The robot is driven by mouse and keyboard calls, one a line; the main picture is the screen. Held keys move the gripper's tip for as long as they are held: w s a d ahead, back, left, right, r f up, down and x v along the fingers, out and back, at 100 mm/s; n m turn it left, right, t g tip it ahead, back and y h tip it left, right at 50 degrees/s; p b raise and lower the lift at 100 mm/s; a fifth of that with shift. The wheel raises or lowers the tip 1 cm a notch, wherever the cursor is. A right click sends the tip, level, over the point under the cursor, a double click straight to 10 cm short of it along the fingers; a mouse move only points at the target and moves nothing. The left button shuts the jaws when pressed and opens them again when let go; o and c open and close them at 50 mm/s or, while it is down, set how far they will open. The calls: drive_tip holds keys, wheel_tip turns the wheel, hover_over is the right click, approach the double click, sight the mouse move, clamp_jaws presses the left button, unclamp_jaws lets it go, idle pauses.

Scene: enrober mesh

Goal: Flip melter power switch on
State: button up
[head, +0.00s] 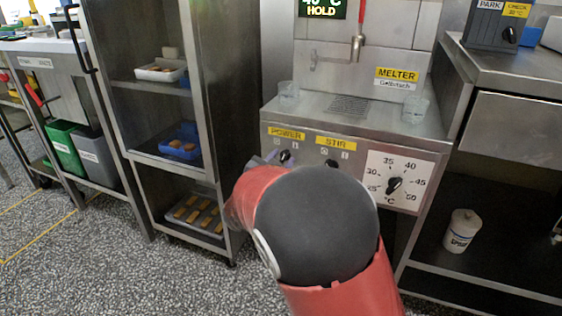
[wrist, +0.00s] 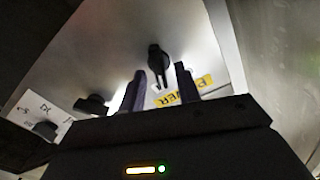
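The melter (head: 350,125) is a steel unit with a yellow MELTER label. On its front panel, the black power switch (head: 284,157) sits under the yellow POWER label (head: 287,134), with small markings beside it. In the wrist view the power switch (wrist: 158,58) is a black knob with a long bar, near the upside-down POWER label (wrist: 190,90). My gripper (wrist: 161,70) is open, its two dark fingers apart on either side of the knob's line. Contact cannot be told. In the head view my red and black arm hides most of the gripper, and the switch's setting is unclear.
The stir switch (head: 332,164) and the temperature dial (head: 394,187) are to the right on the same panel. A steel rack (head: 185,90) with trays stands left. A bench (head: 500,68) stands right, with a white tub (head: 461,231) on its lower shelf.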

drive_tip(key=shift+w, duration=0.1)
clamp_jaws()
drive_tip(key=shift+d+f+m+b, duration=0.1)
drive_tip(key=shift+f+m+b, duration=0.15)
drive_tip(key=shift+m+b, duration=0.45)
drive_tip(key=shift+r+m+b, duration=0.15)
drive_tip(key=shift+m+b, duration=0.15)
drive_tip(key=shift+b, duration=0.15)
unclamp_jaws()
